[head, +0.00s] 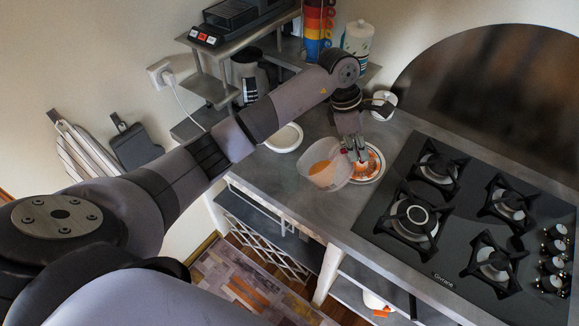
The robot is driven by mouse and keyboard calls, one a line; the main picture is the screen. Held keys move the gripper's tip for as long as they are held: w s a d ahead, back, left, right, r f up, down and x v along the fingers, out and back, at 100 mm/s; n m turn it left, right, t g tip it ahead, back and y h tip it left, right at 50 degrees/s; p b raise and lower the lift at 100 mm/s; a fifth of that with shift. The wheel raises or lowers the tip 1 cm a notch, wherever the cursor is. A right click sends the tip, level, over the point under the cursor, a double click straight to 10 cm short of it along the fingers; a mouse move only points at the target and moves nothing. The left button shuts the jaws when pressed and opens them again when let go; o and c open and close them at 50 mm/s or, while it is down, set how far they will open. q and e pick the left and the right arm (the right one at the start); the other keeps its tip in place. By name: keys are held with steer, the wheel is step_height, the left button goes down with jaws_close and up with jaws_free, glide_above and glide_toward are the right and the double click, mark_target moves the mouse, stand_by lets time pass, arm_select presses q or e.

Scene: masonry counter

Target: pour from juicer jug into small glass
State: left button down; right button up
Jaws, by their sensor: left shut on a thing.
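The juicer jug (326,172) is a clear container with orange juice in it, over the counter left of the hob. My left gripper (356,152) is shut on the jug at its right side. The jug looks tilted. I cannot tell its exact height above the counter. I cannot make out the small glass; it may be hidden by the jug or the gripper. My right gripper is not in view.
A white plate (379,170) with orange pieces lies just right of the jug. Another white plate (284,138) lies to the left. A white cup (384,104) stands behind the gripper. The black gas hob (463,210) fills the right side. The grey counter's front edge is close.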

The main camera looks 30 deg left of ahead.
arm_select(q)
steer(key=shift+s+a+r+t+h+p, duration=0.2)
steer(key=shift+a+r+h+p, duration=0.25)
steer(key=shift+a+r+h, duration=0.4)
steer(key=shift+s+a+r+t+h+p, duration=0.2)
steer(key=shift+a+r+h+p, duration=0.3)
steer(key=shift+r, duration=0.55)
stand_by(2.8)
steer(key=shift+s+a+r+h, duration=0.15)
steer(key=shift+a+h, duration=0.15)
steer(key=shift+a, duration=0.15)
steer(key=shift+s+a+h, duration=0.1)
steer(key=shift+a+h, duration=0.15)
steer(key=shift+a, duration=0.2)
stand_by(2.4)
